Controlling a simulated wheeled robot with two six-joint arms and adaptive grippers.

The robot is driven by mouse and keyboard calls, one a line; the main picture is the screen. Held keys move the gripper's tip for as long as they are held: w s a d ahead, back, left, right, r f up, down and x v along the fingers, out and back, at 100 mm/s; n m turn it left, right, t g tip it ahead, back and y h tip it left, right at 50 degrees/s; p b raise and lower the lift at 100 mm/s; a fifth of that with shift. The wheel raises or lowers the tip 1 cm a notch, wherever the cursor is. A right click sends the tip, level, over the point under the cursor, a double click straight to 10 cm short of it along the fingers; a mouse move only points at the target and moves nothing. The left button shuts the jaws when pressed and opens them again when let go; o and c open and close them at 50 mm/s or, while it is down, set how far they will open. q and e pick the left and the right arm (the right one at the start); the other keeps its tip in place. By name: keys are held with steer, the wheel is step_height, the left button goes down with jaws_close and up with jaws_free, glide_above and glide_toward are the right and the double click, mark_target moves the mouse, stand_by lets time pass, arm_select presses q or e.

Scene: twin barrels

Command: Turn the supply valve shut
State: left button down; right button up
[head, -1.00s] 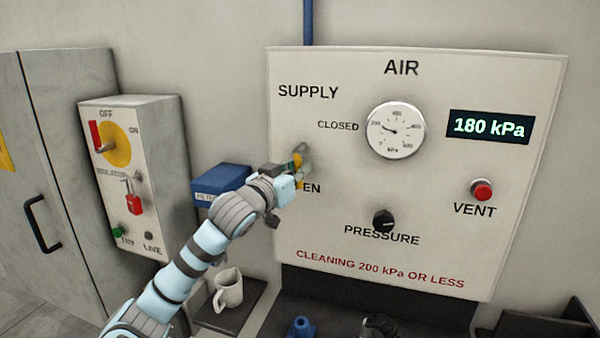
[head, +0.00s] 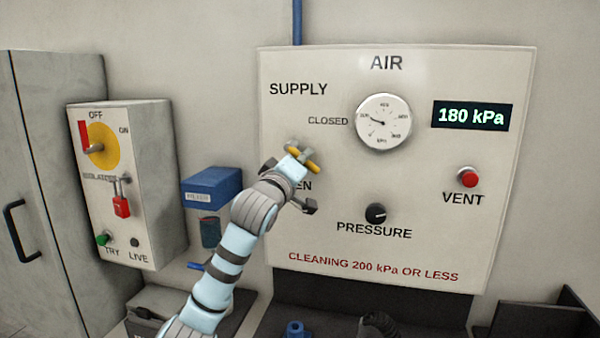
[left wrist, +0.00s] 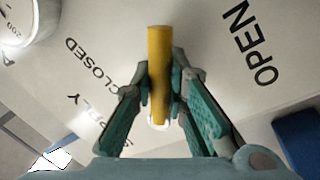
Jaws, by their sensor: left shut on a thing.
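The supply valve's yellow handle (head: 315,166) is on the AIR panel, below the SUPPLY label. It slants from upper left to lower right, its outer end between the OPEN and CLOSED labels. My left gripper (head: 302,164) is shut on the handle and covers part of it and of the word OPEN. In the left wrist view the yellow handle (left wrist: 159,50) stands between the two teal fingers (left wrist: 160,88), with CLOSED to the left and OPEN to the right. My right gripper is not in view.
The panel (head: 480,250) also has a gauge (head: 384,122), a 180 kPa display (head: 472,116), a red VENT button (head: 468,178) and a black PRESSURE knob (head: 376,213). A blue filter box (head: 212,188) and an isolator box (head: 160,190) with a red padlock (head: 121,205) are to the left.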

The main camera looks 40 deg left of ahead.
arm_select(q)
steer(key=n+b, duration=0.1)
steer(key=n+y+b, duration=0.1)
steer(key=n, duration=0.1)
steer(key=r+n+b, duration=0.1)
steer(key=n, duration=0.1)
steer(key=shift+w+d, duration=0.15)
steer(key=shift+d, duration=0.2)
steer(key=shift+r+n+y+b, duration=0.35)
steer(key=shift+n+b, duration=0.1)
steer(key=shift+n, duration=0.55)
steer(key=shift+r+n+y+b, duration=0.35)
steer(key=shift+n+b, duration=0.1)
steer(key=shift+n, duration=0.55)
steer(key=c, duration=1.6)
jaws_free()
steer(key=shift+o, duration=0.2)
steer(key=v, duration=1.2)
steer(key=shift+r, duration=0.25)
